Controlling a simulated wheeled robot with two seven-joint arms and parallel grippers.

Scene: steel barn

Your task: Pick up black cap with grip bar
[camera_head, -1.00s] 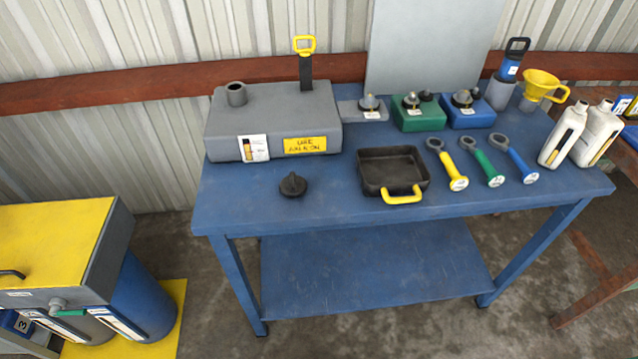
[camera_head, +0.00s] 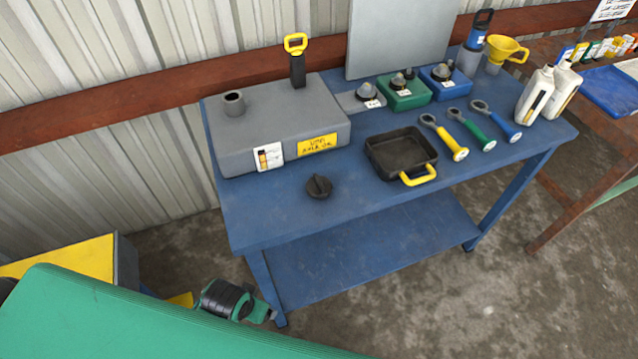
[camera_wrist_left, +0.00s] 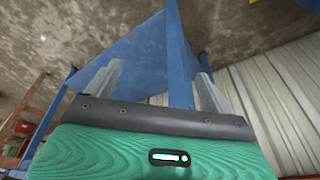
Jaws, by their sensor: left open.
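The black cap with its grip bar (camera_head: 319,187) sits on the blue table (camera_head: 270,225), near its front left part, in front of the grey tank. Its bar stands up on top. In the head view a green part of my own arm fills the lower left, with a dark wrist joint at its right; no gripper fingers show there. In the left wrist view my left gripper (camera_wrist_left: 158,88) has its two grey fingers apart with nothing between them. It faces the blue table leg and lower shelf (camera_wrist_left: 130,55), below the table top. The cap is not in that view.
A grey tank (camera_head: 255,120) with an open neck stands behind the cap. A black tray with a yellow handle (camera_head: 402,153) lies to its right. Yellow, green and blue wrenches (camera_head: 475,130) lie further right. The table top around the cap is clear. A yellow-topped cabinet (camera_head: 70,258) stands at left.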

